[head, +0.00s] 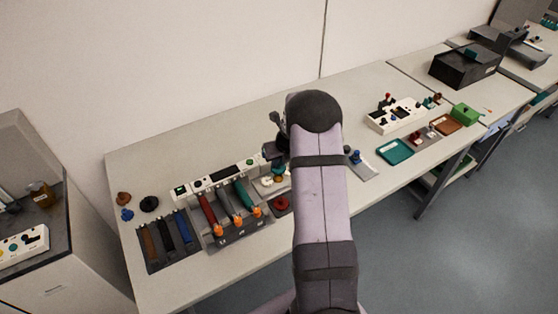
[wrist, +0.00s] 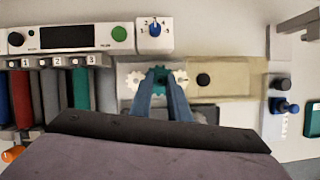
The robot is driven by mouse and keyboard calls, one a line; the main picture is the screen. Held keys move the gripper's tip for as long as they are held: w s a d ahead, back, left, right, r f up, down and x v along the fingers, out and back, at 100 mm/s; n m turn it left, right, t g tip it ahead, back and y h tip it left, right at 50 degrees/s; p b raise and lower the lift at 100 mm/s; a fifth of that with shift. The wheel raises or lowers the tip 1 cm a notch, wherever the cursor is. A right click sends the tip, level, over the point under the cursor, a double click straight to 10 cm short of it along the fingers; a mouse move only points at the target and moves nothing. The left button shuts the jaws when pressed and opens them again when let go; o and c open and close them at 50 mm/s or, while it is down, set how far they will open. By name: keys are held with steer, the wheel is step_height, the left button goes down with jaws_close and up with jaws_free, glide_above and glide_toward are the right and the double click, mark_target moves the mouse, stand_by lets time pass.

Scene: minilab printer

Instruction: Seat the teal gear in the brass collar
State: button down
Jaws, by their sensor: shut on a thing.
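My gripper (wrist: 160,85) is shut on the teal gear (wrist: 158,75), which sits between the blue-grey fingertips in the wrist view. Cream toothed gears show close on both sides of it, one at the left (wrist: 134,80) and one at the right (wrist: 181,78). In the head view the gripper is small and mostly behind my arm, over the pale gear station beside the printer panel. I cannot make out the brass collar; the gear and fingers cover the spot below them. Whether the gear is above the station or down in it, I cannot tell.
A control panel (wrist: 70,38) and a blue-knob selector (wrist: 155,29) stand just behind the gripper. Coloured cartridges (wrist: 80,90) are at the left. A beige tray (wrist: 230,78) with a black knob (wrist: 204,80) lies right. A teal tray (head: 395,151) is farther right.

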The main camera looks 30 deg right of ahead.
mark_target(279, 168)
steer(key=shift+f, duration=0.25)
stand_by(0.3)
steer(key=shift+f+b, duration=0.65)
steer(key=shift+f, duration=0.4)
steer(key=shift+f, duration=0.2)
steer(key=shift+f, duration=0.55)
steer(key=shift+b, duration=0.3)
steer(key=c, duration=1.6)
jaws_free()
steer(key=shift+r, duration=0.1)
